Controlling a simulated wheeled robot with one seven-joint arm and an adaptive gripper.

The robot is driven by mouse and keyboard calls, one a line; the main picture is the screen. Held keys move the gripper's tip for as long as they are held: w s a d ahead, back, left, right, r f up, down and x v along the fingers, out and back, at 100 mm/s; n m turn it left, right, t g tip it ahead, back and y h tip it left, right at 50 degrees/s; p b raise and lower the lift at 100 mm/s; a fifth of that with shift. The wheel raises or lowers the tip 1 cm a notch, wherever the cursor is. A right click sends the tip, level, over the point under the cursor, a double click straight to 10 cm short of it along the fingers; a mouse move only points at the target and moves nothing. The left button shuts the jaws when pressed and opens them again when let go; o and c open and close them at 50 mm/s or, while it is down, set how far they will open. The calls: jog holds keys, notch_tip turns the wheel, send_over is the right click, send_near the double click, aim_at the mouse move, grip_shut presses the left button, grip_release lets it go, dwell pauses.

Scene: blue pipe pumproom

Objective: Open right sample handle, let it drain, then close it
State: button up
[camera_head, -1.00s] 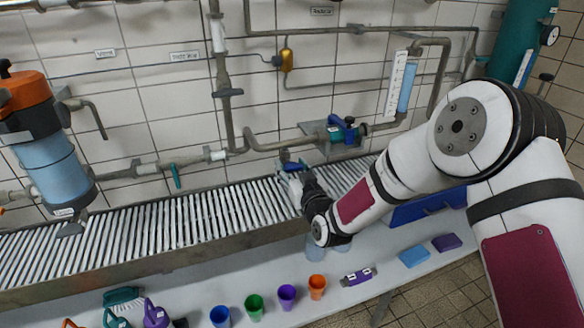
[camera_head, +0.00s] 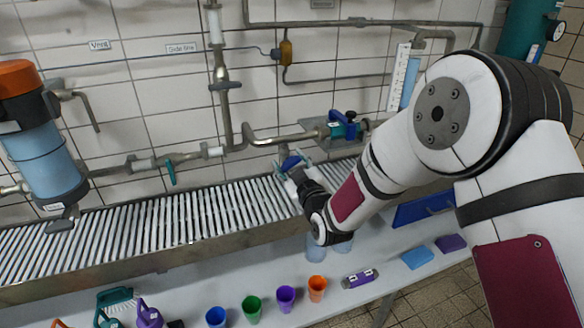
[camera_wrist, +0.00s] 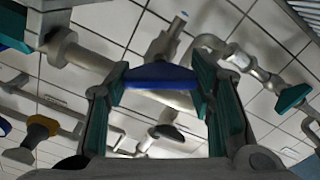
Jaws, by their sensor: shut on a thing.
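The blue sample handle (camera_head: 291,162) hangs below the pipe run, above the slatted drain grate (camera_head: 180,217). My gripper (camera_head: 295,169) reaches it from the lower right and is shut on it. In the wrist view the blue handle (camera_wrist: 160,76) lies across between the two teal finger pads (camera_wrist: 162,85), with its ends at the pads. A pipe stub (camera_wrist: 168,42) shows behind the handle. The outlet under the handle is hidden by my gripper, and I see no flow of liquid.
A blue-handled valve (camera_head: 343,127) sits on the pipe close behind my gripper. A teal lever (camera_head: 171,172) hangs to the left. Blue, green, purple and orange cups (camera_head: 317,288) stand on the bench below the grate. Sponges (camera_head: 417,258) lie to the right.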

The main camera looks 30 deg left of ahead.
jog(key=n+b, duration=0.2)
jog(key=n, duration=0.1)
jog(key=n+b, duration=0.2)
jog(key=n, duration=0.1)
jog(key=shift+s+a+f+n+b, duration=0.1)
jog(key=shift+f+n+b, duration=0.05)
jog(key=shift+n+b, duration=0.15)
jog(key=n+b, duration=0.4)
jog(key=n, duration=0.1)
jog(key=shift+n, duration=0.4)
jog(key=o, duration=1.2)
jog(key=v, duration=1.2)
